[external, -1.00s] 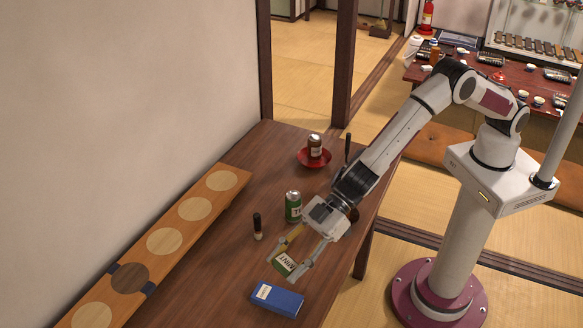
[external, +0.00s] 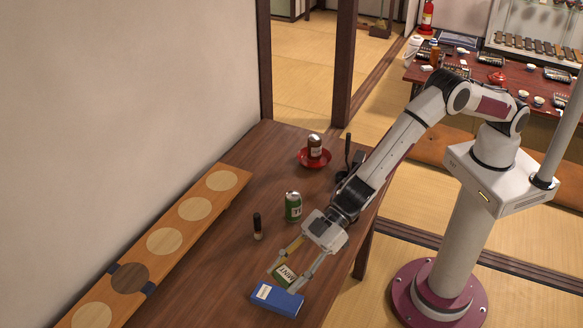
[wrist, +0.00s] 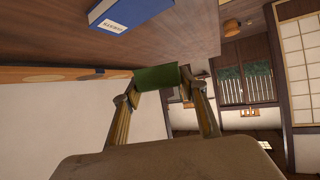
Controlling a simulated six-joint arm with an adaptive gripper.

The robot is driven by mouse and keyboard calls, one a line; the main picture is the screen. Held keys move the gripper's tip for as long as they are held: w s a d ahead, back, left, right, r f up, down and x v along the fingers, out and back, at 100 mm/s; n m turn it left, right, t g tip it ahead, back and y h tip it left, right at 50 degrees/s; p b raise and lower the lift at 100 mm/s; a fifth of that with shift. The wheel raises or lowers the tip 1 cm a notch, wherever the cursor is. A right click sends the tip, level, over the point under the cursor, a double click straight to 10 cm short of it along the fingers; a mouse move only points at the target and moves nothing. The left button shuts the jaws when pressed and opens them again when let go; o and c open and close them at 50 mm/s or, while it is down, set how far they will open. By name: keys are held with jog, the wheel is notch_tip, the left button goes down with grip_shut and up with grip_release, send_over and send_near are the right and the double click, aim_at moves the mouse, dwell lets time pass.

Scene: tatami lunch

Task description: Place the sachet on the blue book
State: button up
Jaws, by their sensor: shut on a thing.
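The sachet, green with a pale MINT label (external: 285,275), is held between the fingers of my gripper (external: 289,270). In the wrist view the green sachet (wrist: 156,77) spans the two fingertips. My gripper is shut on it. The blue book (external: 277,299) lies on the table just in front of the sachet in the external view, and it shows at the top of the wrist view (wrist: 128,12). The sachet is close to the book's far edge; I cannot tell whether they touch.
A green can (external: 293,206) and a small dark bottle (external: 257,226) stand behind my gripper. A brown jar (external: 314,147) stands on a red saucer (external: 327,161) farther back. A long board with round inlays (external: 165,242) lies along the wall. The wooden table (external: 215,285) is bare left of the book.

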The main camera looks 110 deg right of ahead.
send_over(287, 301)
jog(key=shift+f, duration=2.45)
jog(key=shift+f, duration=0.15)
jog(key=shift+f, duration=1.7)
jog(key=shift+f, duration=0.2)
jog(key=o, duration=0.8)
jog(key=shift+s+r, duration=0.15)
jog(key=shift+r, duration=0.05)
jog(key=shift+s+d+r, duration=0.15)
jog(key=shift+s+r, duration=0.1)
jog(key=shift+s, duration=0.05)
jog(key=v, duration=1.1)
